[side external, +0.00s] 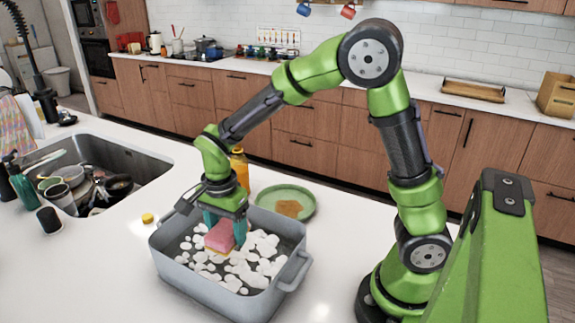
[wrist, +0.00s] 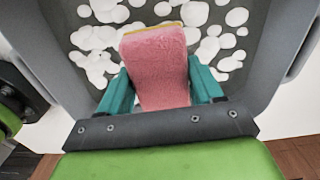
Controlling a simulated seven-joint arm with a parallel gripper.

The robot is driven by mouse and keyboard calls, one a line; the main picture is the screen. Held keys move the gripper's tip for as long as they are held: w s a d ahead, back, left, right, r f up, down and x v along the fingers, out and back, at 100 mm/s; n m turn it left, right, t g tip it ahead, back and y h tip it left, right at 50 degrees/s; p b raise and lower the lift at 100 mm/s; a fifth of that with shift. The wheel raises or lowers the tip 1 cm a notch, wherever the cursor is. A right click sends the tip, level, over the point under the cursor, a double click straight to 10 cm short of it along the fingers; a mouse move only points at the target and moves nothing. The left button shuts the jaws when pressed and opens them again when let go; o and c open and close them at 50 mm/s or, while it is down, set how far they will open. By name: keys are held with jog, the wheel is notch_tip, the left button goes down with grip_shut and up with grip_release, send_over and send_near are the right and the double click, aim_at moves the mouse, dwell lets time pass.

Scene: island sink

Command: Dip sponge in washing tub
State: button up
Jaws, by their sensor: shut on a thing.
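A pink sponge with a yellow layer (side external: 219,237) is between the teal fingers of my gripper (side external: 226,229). The sponge fills the gap between the fingers in the wrist view (wrist: 156,62), where my gripper (wrist: 160,80) is shut on it. The grey washing tub (side external: 172,273) has two side handles and holds dark water with many white foam blobs. The sponge is inside the tub's outline, low among the foam. Whether its lower edge touches the water is hard to tell. The tub's wall also shows in the wrist view (wrist: 285,45).
A green plate with a brown stain (side external: 270,203) lies behind the tub. A yellow bottle (side external: 240,168) stands behind my gripper, and a small yellow cap (side external: 147,218) lies left of the tub. The sink (side external: 140,165) at left holds piled dishes.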

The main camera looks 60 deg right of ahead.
aim_at(226, 228)
jog(key=shift+f, duration=3.8)
jog(key=shift+r, duration=6.6)
